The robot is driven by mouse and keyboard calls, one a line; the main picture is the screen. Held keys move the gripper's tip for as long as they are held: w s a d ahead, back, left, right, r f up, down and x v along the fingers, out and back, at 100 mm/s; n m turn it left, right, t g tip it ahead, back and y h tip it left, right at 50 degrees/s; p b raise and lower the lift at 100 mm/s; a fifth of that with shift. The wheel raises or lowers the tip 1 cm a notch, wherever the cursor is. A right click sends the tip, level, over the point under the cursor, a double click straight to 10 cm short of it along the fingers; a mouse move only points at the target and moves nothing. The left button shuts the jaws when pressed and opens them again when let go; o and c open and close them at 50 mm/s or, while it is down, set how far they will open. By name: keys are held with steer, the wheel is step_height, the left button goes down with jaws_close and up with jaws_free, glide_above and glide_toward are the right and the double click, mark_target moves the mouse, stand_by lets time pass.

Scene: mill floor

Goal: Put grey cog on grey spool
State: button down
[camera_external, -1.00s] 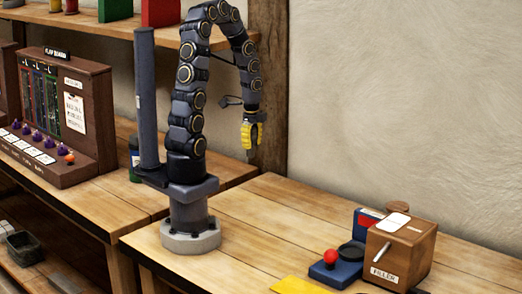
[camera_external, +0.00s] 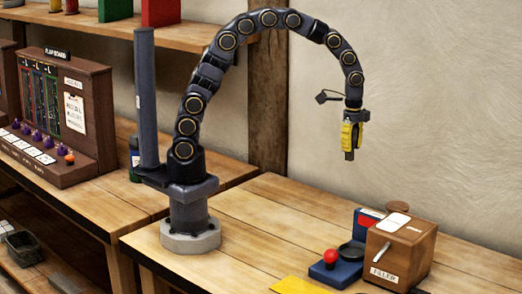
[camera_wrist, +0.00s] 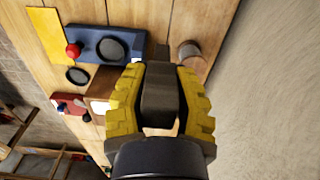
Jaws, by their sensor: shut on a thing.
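My gripper (camera_external: 352,136) is high above the right part of the bench, pointing down. Its yellow fingers are shut on a dark grey piece (camera_external: 349,155), which sticks out below the fingertips. In the wrist view, my gripper (camera_wrist: 160,105) has the dark grey piece (camera_wrist: 160,92) between its two fingers. Its shape looks blocky from here; I cannot make out cog teeth. I cannot identify a grey spool for certain in either view.
A wooden box labelled FILLER (camera_external: 402,258) stands at the right, beside a blue unit (camera_external: 335,274) with a red knob and dark disc. A brown round-topped thing (camera_external: 397,206) stands behind. A yellow sheet (camera_external: 300,286) lies in front. The bench's middle is clear.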

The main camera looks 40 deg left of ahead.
steer(key=w+d+f, duration=0.6)
steer(key=d, duration=0.1)
steer(key=w+d+f, duration=0.2)
steer(key=d+f, duration=0.1)
steer(key=shift+w+d, duration=0.25)
steer(key=shift+w, duration=0.15)
steer(key=shift+w+d+f, duration=0.2)
steer(key=shift+d+f, duration=0.1)
steer(key=shift+f, duration=1.6)
steer(key=shift+a+f, duration=0.1)
steer(key=c, duration=0.9)
jaws_free()
steer(key=shift+c, duration=0.2)
